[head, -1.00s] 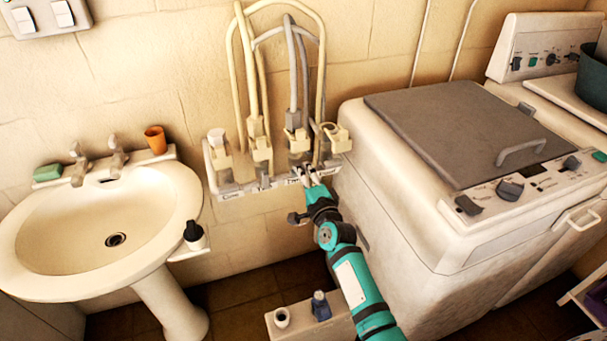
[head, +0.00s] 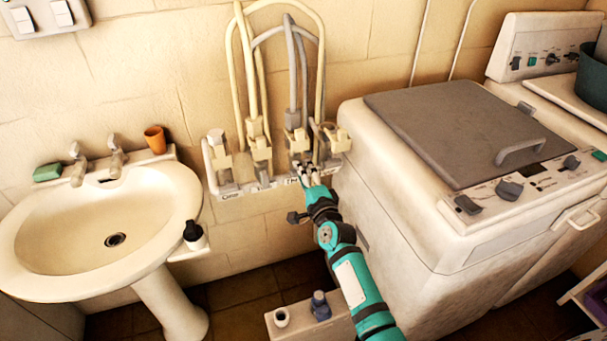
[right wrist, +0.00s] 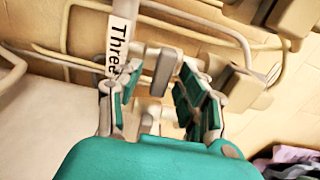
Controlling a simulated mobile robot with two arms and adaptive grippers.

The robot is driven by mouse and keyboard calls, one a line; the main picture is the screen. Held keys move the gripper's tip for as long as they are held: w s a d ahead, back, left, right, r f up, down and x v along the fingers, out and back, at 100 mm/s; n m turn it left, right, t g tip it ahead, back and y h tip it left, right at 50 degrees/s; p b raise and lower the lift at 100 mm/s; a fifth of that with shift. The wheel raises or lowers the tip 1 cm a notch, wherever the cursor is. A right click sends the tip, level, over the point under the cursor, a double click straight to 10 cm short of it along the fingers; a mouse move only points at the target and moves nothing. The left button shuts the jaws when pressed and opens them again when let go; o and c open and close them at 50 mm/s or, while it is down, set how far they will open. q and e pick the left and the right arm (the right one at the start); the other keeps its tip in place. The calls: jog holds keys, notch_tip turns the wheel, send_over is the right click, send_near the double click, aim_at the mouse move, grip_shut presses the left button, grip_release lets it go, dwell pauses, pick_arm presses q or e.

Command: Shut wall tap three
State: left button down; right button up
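A row of wall taps stands on a pale labelled rail (head: 232,190) between the basin and the washer. Wall tap three (head: 297,141) has a cream body with a grey hose above it; my gripper covers its lower part. In the right wrist view the "Three" label (right wrist: 120,40) is beside my left-hand finger. My right gripper (head: 306,170) is at the rail under this tap. In the right wrist view its fingers (right wrist: 160,92) are apart, with a grey lever-like part (right wrist: 164,72) between or just beyond them. I cannot tell whether they touch it. My left gripper is not in view.
Neighbouring taps (head: 260,150) and hoses stand close on both sides. A washbasin (head: 45,285) is at the left with a dark-capped bottle (head: 193,232) at its edge. A washing machine (head: 400,190) is close at the right. A low pale block (head: 290,325) stands below.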

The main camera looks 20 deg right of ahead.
jog(key=s, duration=1.2)
jog(key=shift+d, duration=0.2)
jog(key=s+a+f+n+g, duration=0.1)
jog(key=s+f+n+g, duration=0.4)
jog(key=f, duration=0.7)
jog(key=s+a+f+n+g+y, duration=0.15)
jog(key=s+f, duration=0.45)
jog(key=f, duration=0.6)
jog(key=s+a+f+n+g+h, duration=0.1)
jog(key=s+f+n+g, duration=0.4)
jog(key=f, duration=0.7)
jog(key=s+d+f+n+g, duration=0.1)
jog(key=s+f, duration=0.4)
jog(key=s, duration=0.5)
jog(key=s+d+f+n+g, duration=0.2)
jog(key=s+d+f+n, duration=0.1)
jog(key=s, duration=0.8)
jog(key=s+d+f+n+g+h, duration=0.1)
jog(key=s+d+f+n+g, duration=0.1)
jog(key=s+f+n, duration=0.2)
jog(key=s+f, duration=0.3)
jog(key=s, duration=0.3)
jog(key=shift+s+f+n, duration=0.3)
jog(key=shift+s+n, duration=0.05)
jog(key=shift+s, duration=0.05)
jog(key=shift+g, duration=0.25)
